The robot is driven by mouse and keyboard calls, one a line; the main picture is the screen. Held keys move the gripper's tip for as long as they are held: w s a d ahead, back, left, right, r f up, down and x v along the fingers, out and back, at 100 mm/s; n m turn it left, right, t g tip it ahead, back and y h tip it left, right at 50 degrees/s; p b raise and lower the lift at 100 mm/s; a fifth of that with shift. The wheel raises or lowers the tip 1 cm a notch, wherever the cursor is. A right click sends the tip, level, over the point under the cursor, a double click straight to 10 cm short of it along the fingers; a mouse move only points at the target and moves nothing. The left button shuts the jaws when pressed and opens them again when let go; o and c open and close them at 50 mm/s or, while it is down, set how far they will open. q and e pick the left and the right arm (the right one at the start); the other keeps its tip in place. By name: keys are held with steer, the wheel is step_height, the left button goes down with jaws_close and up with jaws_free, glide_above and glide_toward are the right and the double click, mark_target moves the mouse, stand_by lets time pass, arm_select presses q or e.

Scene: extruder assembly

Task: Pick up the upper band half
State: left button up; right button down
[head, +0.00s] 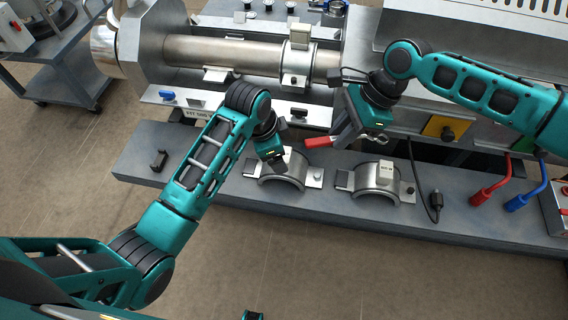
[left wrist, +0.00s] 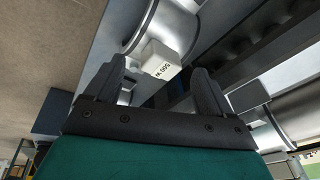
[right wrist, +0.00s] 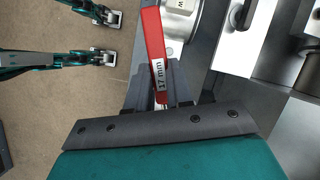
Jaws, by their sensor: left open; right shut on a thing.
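Two curved silver band halves lie on the bench shelf, the left one (head: 285,183) under my left gripper and the right one (head: 376,181) clear of it. I cannot tell which is called the upper one. My left gripper (head: 277,164) is open just above the left band half. In the left wrist view a white labelled block (left wrist: 161,60) on a band half shows between the open fingers (left wrist: 162,78). My right gripper (head: 340,138) is shut on a red-handled 17 mm wrench (head: 318,142), which also shows in the right wrist view (right wrist: 153,50).
A steel barrel (head: 225,53) with a clamp (head: 296,65) runs behind the shelf (head: 235,200). A black part (head: 158,160) lies at the shelf's left. Red (head: 490,191) and blue (head: 525,194) handled tools and a cable plug (head: 436,203) are at the right.

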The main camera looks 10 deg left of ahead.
arm_select(q)
step_height(320, 180, up, 7)
steer(key=w+d+m+g+y, duration=0.1)
steer(key=w+m+g+y, duration=0.1)
steer(key=m, duration=0.3)
steer(key=shift+g, duration=0.3)
steer(key=f, duration=0.6)
steer(key=shift+s+d, duration=0.1)
steer(key=shift+s, duration=0.1)
steer(key=shift+w+d+f, duration=0.1)
steer(key=shift+d+f, duration=0.05)
steer(key=shift+f, duration=1.25)
steer(key=shift+w+d+f, duration=0.1)
steer(key=shift+f, duration=1.25)
jaws_close()
steer(key=shift+r, duration=0.1)
